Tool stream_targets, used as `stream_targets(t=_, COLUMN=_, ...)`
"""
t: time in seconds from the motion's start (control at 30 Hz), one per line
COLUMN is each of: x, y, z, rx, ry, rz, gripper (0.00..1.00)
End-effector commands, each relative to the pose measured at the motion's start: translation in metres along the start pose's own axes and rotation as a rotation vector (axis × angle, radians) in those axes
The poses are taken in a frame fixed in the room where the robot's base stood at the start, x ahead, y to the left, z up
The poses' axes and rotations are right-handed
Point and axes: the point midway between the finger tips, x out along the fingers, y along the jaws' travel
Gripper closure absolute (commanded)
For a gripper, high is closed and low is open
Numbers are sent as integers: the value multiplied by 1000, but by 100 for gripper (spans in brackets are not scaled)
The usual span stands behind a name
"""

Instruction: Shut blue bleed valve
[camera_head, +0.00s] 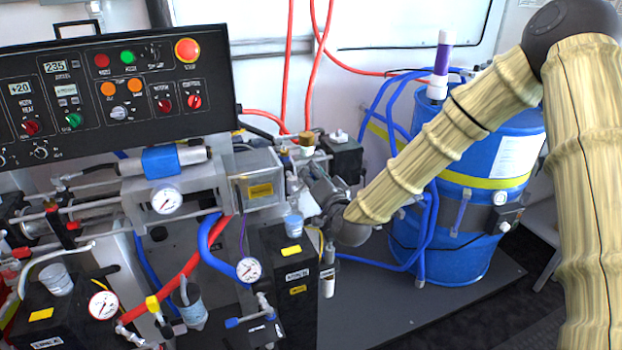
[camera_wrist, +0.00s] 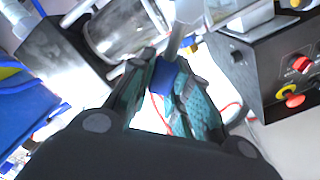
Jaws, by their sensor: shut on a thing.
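My gripper (camera_wrist: 164,84) is shut on a small blue handle (camera_wrist: 161,76), which I take to be the blue bleed valve's. The handle sits between the teal finger pads, beside a pale grey metal stem (camera_wrist: 184,28). In the head view my gripper (camera_head: 322,193) reaches in from the right, at the right end of the machine's metal block. A small pale-blue cup (camera_head: 293,222) is just left of it. The held handle is hidden in the head view, so I cannot tell its turn angle there.
The black control panel (camera_head: 115,98) stands at upper left. A blue drum (camera_head: 455,240) with blue hoses is right of my gripper. Another blue-handled fitting (camera_head: 234,322), a gauge (camera_head: 249,269) and a red hose (camera_head: 180,272) are lower down. Dark floor (camera_head: 370,310) is clear below my arm.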

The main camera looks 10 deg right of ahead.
Motion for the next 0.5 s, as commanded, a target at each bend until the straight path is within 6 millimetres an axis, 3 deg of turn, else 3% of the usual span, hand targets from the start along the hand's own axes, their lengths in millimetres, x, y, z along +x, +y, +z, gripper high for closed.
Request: stream_targets(t=0.5, x=0, y=36, z=9, rx=477, ry=5, rz=1, gripper=100)
